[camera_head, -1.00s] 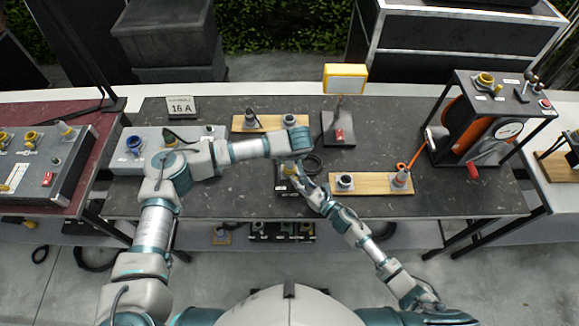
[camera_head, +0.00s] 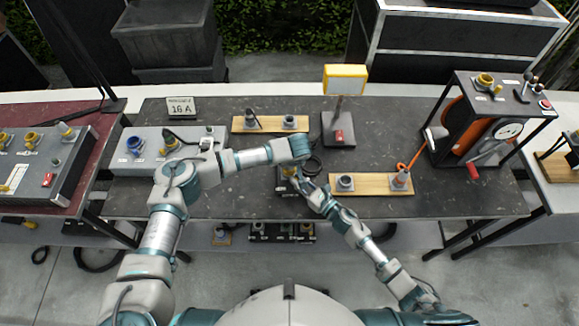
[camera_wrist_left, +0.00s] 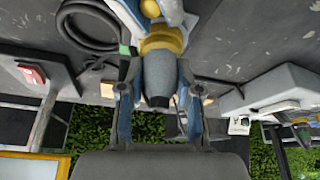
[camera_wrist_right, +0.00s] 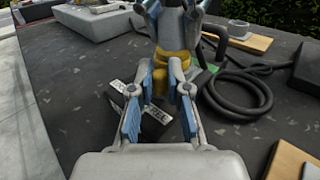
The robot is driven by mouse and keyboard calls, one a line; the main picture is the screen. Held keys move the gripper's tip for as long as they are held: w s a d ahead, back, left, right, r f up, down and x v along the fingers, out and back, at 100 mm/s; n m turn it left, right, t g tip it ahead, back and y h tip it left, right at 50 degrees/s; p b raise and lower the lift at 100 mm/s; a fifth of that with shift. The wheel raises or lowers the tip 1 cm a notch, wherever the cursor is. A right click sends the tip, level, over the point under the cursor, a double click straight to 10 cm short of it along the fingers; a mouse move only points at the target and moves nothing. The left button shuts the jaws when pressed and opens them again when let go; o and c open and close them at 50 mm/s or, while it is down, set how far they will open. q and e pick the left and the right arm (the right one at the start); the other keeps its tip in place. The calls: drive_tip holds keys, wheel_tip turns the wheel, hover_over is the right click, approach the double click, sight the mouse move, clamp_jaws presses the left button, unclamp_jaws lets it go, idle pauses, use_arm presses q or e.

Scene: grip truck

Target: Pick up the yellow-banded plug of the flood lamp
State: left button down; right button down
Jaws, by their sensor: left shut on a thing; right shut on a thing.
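The yellow-banded plug (camera_wrist_left: 158,70) has a grey body and a yellow collar. My left gripper (camera_wrist_left: 158,98) is shut on its grey body. My right gripper (camera_wrist_right: 160,88) is shut on the yellow end (camera_wrist_right: 165,62) of the same piece, facing the left gripper. In the head view the left gripper (camera_head: 294,162) and right gripper (camera_head: 300,178) meet above the table, largely hiding the plug. The flood lamp (camera_head: 345,79) with a yellow frame stands behind them on a dark base.
A coiled black cable (camera_wrist_right: 240,95) lies beside the grippers. A labelled dark box (camera_head: 284,183) sits below them. Wooden boards with sockets lie behind (camera_head: 268,124) and to the right (camera_head: 372,184). A grey socket panel (camera_head: 125,160) is left; a cable reel (camera_head: 475,125) stands right.

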use_arm(q)
wheel_tip(320, 180, up, 10)
drive_tip(key=shift+r, duration=0.1)
idle(0.4)
use_arm(e)
drive_tip(key=c, duration=1)
unclamp_jaws()
drive_tip(key=shift+c, duration=0.2)
use_arm(q)
drive_tip(key=shift+d, duration=0.1)
use_arm(e)
drive_tip(key=v, duration=1.2)
